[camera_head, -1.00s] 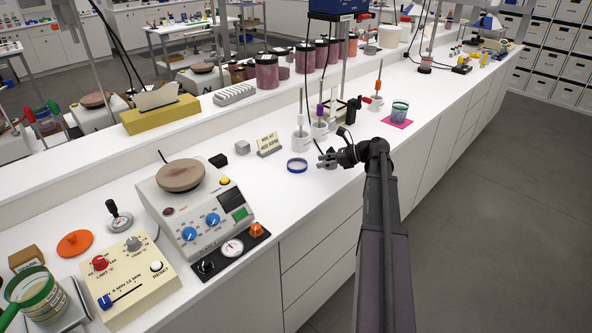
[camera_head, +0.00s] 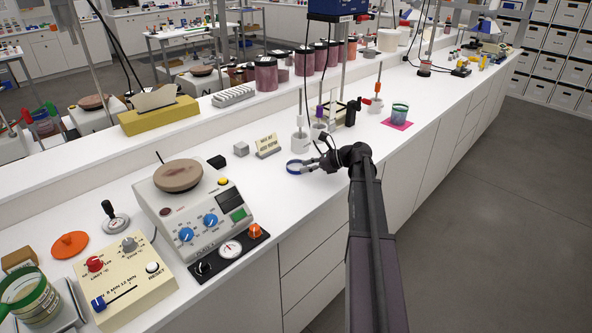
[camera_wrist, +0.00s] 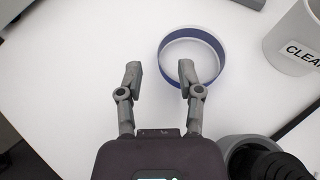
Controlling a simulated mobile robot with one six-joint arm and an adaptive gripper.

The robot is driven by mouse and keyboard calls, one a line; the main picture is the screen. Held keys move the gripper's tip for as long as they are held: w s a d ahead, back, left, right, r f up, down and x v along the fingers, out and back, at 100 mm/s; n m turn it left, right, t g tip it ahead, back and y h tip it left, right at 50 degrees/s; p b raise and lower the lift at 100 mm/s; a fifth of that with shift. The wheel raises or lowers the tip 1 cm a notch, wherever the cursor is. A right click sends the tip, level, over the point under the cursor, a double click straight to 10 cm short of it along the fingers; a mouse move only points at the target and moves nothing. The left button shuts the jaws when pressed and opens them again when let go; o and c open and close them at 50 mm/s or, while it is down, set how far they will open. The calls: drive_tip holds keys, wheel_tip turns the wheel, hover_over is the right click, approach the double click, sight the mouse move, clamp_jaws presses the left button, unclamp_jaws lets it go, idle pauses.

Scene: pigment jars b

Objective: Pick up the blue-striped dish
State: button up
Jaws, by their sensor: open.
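The blue-striped dish (camera_head: 294,168) is a low round dish with a blue band, standing on the white bench. In the wrist view the dish (camera_wrist: 192,32) lies just ahead and to the right of centre. My gripper (camera_head: 305,166) is close beside the dish in the head view. In the wrist view my gripper (camera_wrist: 160,70) is open and empty, its right fingertip by the dish's near left rim. I cannot tell whether that fingertip touches it.
A white pot labelled CLEAN (camera_wrist: 296,40) stands right of the dish. A small sign (camera_head: 267,145) and a grey cube (camera_head: 241,149) stand behind it. The hotplate unit (camera_head: 190,205) is to the left. Bare bench lies between the hotplate and dish.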

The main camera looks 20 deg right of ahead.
sight(296, 174)
drive_tip(key=b+x, duration=0.1)
drive_tip(key=x, duration=0.2)
drive_tip(key=shift+f, duration=0.2)
drive_tip(key=shift+w+a, duration=0.3)
drive_tip(key=shift+a, duration=0.05)
clamp_jaws()
